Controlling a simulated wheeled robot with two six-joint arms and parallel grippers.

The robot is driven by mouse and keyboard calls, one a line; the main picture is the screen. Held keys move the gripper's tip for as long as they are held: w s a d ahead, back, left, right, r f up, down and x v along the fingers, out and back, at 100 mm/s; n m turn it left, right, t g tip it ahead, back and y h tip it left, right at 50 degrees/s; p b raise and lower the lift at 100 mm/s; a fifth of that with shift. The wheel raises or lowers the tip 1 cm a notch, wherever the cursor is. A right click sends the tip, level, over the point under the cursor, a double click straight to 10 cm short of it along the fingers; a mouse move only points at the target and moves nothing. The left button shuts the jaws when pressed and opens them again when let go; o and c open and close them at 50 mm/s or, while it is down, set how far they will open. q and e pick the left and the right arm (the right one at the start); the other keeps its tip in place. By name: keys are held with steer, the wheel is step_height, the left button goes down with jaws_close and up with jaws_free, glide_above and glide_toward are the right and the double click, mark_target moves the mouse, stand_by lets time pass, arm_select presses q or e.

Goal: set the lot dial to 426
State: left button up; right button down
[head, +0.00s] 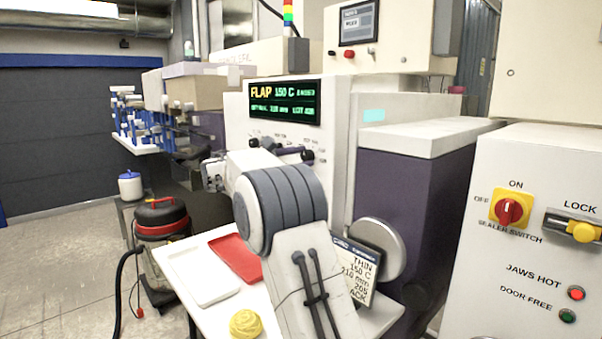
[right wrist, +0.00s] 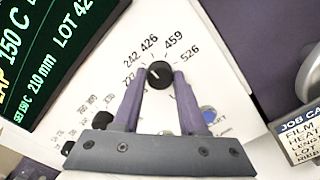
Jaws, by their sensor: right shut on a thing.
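The lot dial (right wrist: 159,75) is a round black knob on the white panel. Numbers arc above it, among them 426, 459 and 526; those at the left are partly hard to read. A small pale mark on the knob points to the upper left, roughly toward the 426 side. My right gripper (right wrist: 160,82) is shut on the knob, one purple finger on each side. In the head view my right arm hides much of the panel. The green-lit display (head: 285,102) shows FLAP, 150 C and a small lot line; the wrist view cuts its lot number off after 42. My left gripper is not in view.
Other black knobs (right wrist: 69,147) and a blue button (right wrist: 208,114) sit close by on the panel. A job card (head: 358,268) stands at the right of the white table (head: 180,255), which holds a red tray (head: 236,258) and a yellow coil (head: 246,324).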

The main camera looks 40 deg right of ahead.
steer(key=shift+f+m+b, duration=0.15)
steer(key=shift+m+b, duration=1.35)
steer(key=shift+m, duration=0.1)
steer(key=shift+c, duration=2.2)
jaws_free()
steer(key=a+b, duration=0.1)
steer(key=a, duration=0.9)
steer(key=shift+s+a, duration=0.3)
steer(key=shift+s, duration=0.1)
